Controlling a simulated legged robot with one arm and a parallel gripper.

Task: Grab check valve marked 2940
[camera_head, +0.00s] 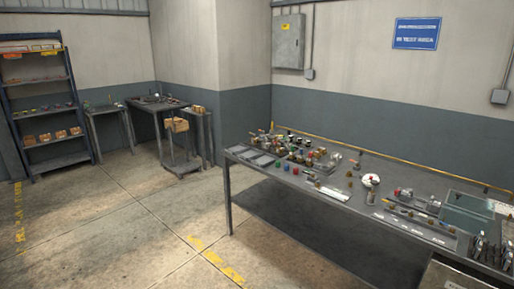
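A long grey metal workbench (345,202) stands at the right and holds many small valves and fittings. Several brass, red, green and blue parts cluster in and around trays (264,160) at its left end. More brass and dark parts lie on a tray (436,235) toward the right. All are too small for any marking to be read, so I cannot tell which is the check valve marked 2940. My gripper is not in view.
A blue shelf rack (50,108) with boxes stands at the far left. Smaller tables (157,104) and a cart (182,165) with a cardboard box stand by the back wall. The concrete floor (130,225) in front is clear. A grey box (289,42) hangs on the wall.

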